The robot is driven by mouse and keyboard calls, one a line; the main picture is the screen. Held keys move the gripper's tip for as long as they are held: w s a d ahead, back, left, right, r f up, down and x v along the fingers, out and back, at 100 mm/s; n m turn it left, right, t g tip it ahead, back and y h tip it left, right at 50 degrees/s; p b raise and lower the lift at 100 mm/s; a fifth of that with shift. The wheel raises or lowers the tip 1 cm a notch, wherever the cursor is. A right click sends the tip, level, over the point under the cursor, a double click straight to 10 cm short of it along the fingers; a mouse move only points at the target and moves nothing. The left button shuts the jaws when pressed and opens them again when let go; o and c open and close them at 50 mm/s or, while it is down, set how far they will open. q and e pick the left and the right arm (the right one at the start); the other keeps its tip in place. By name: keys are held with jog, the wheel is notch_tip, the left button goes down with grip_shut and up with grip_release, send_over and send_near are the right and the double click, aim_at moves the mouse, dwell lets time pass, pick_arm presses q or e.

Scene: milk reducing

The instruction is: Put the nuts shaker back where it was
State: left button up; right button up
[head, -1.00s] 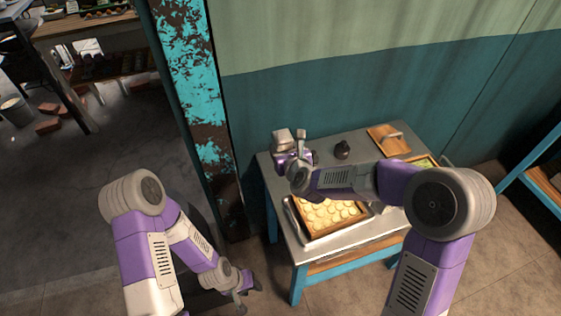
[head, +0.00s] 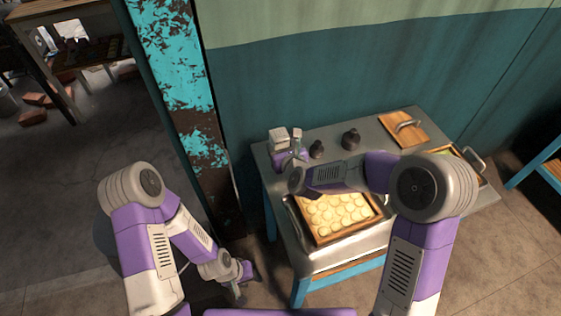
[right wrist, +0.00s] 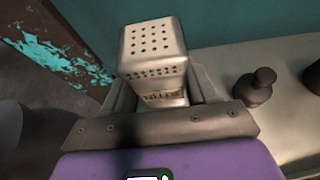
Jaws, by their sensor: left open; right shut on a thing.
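The nuts shaker (right wrist: 152,45) is a pale metal box shaker with a perforated top and a label low on its side. My right gripper (right wrist: 160,92) is shut on it, with one finger on each side. In the head view the shaker (head: 279,135) is at the back left corner of the metal-topped table (head: 285,230), near the wall. It looks upright; I cannot tell whether its base touches the table, as my gripper hides it. My left gripper (head: 244,284) is open and empty, low beside the table's left side.
Two dark lidded containers (head: 350,139) (head: 316,150) stand right of the shaker. A wooden tray of pale round pieces (head: 322,240) sits at the table's front. A wooden board with a handle (head: 390,129) lies at the back right. A post (head: 185,110) rises left of the table.

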notch_tip(320, 180, down, 5)
jog(key=shift+f+b, duration=0.1)
jog(key=shift+b, duration=0.55)
jog(key=o, duration=1.1)
jog(key=shift+o, duration=0.2)
